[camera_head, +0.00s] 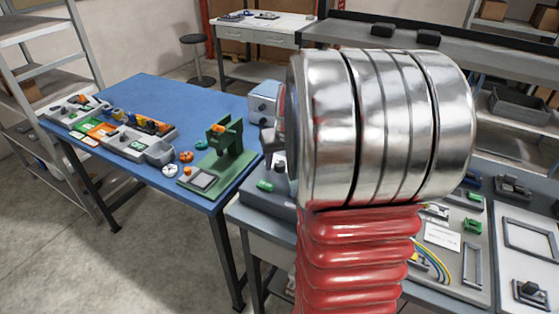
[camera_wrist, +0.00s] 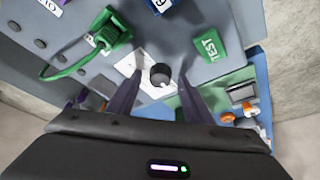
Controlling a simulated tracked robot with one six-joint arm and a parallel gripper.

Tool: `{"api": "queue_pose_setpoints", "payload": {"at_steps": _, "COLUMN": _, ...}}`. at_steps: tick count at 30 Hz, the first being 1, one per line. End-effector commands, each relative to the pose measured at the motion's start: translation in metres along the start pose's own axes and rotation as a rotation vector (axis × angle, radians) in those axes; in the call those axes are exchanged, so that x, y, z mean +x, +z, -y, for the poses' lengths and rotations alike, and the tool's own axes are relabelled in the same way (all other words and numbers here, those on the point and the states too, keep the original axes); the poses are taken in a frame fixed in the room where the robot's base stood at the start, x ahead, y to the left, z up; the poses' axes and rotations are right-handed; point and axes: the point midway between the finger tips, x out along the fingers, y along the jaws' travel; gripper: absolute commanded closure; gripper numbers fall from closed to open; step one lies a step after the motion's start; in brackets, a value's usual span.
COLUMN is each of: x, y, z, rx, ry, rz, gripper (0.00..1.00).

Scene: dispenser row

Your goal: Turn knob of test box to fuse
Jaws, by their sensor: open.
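The test box (camera_wrist: 225,20) is a grey-blue box with a green TEST label (camera_wrist: 209,45) in the wrist view. Its round black knob (camera_wrist: 160,75) sits on a white dial plate (camera_wrist: 130,64). A small light mark shows on the knob's lower right edge; the dial's lettering is not readable. My gripper (camera_wrist: 160,79) is open, one dark finger on each side of the knob, with visible gaps. Whether the tips are level with the knob I cannot tell.
A green connector (camera_wrist: 107,31) with a looped green cable sits beside the dial. A blue table (camera_head: 165,85) on the left carries a green stand (camera_head: 222,150) and several small devices. A board with coloured wires (camera_head: 432,262) lies to the right.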

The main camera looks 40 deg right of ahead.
Motion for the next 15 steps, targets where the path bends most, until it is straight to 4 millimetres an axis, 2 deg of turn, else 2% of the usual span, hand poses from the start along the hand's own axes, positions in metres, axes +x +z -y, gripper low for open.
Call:
{"api": "queue_pose_setpoints", "payload": {"at_steps": 10, "x": 0.0032, "y": -0.0001, "z": 0.0011, "rx": -0.001, "ry": 0.000, "rz": -0.001, "gripper": 0.53}}
{"api": "queue_pose_setpoints", "payload": {"at_steps": 15, "x": 0.0031, "y": -0.0002, "z": 0.0010, "rx": -0.001, "ry": 0.000, "rz": -0.001, "gripper": 0.65}}
